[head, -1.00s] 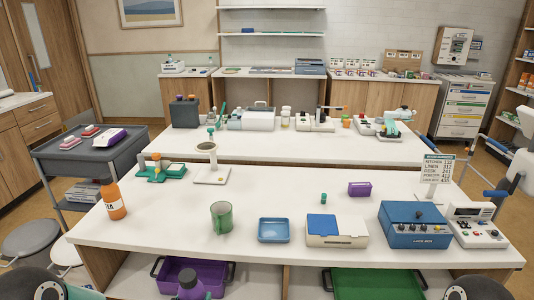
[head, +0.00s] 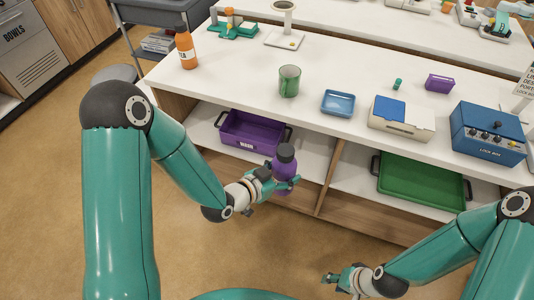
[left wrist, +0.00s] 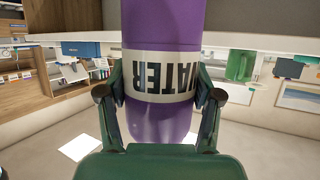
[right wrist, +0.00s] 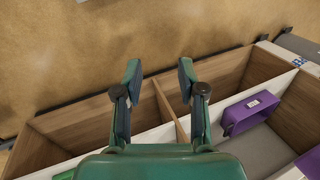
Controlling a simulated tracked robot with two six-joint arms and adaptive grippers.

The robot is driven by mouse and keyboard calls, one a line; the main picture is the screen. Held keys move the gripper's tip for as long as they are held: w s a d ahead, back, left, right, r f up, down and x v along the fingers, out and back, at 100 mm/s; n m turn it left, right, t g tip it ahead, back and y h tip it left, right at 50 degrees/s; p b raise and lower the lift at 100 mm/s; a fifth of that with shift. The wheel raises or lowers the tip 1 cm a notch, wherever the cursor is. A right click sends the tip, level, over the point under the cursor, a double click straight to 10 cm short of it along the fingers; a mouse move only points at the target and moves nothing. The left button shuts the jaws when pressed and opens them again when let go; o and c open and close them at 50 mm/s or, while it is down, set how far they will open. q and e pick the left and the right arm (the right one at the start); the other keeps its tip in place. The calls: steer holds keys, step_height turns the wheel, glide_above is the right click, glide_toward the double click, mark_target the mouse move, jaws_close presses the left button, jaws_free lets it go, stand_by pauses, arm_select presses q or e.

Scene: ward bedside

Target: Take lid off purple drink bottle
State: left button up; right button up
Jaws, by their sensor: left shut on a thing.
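The purple drink bottle (head: 284,172) is upright in the head view, in front of the table. Its dark grey lid (head: 286,152) is on top. My left gripper (head: 282,182) is shut on the bottle's body. In the left wrist view the bottle (left wrist: 163,110) shows upside down with a white WATER label, between the two fingers (left wrist: 160,100); the lid is out of that view. My right gripper (head: 328,279) is low at the bottom right of the head view, apart from the bottle. In the right wrist view its fingers (right wrist: 158,85) are spread with nothing between them.
A purple bin (head: 250,133) and a green bin (head: 420,185) sit on the shelf under the white table (head: 240,75). On top are an orange bottle (head: 186,50), a green mug (head: 289,82), a blue tray (head: 338,103) and a blue lock box (head: 486,134). Open floor lies before the table.

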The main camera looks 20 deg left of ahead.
arm_select(q)
steer(key=d, duration=0.1)
steer(key=s+d+m+g+h, duration=0.1)
steer(key=s+d+m+h, duration=0.1)
steer(key=shift+d+f, duration=0.2)
steer(key=shift+d, duration=0.15)
jaws_close()
arm_select(e)
steer(key=shift+o, duration=2.3)
steer(key=w+a+r+m+g+h, duration=0.1)
steer(key=w+r+m+g+h, duration=0.35)
steer(key=w+r+m, duration=1.35)
steer(key=w+a+r+m+t, duration=0.1)
steer(key=w+a+r+t, duration=0.15)
steer(key=a+r, duration=0.75)
steer(key=s+a+r+n+t, duration=0.1)
steer(key=s+a+r+n, duration=0.1)
steer(key=a+r, duration=0.55)
arm_select(q)
steer(key=shift+s+d, duration=0.2)
arm_select(e)
glide_above(284, 171)
steer(key=w+d, duration=0.1)
steer(key=d, duration=0.2)
step_height(284, 171, down, 7)
steer(key=shift+a, duration=0.25)
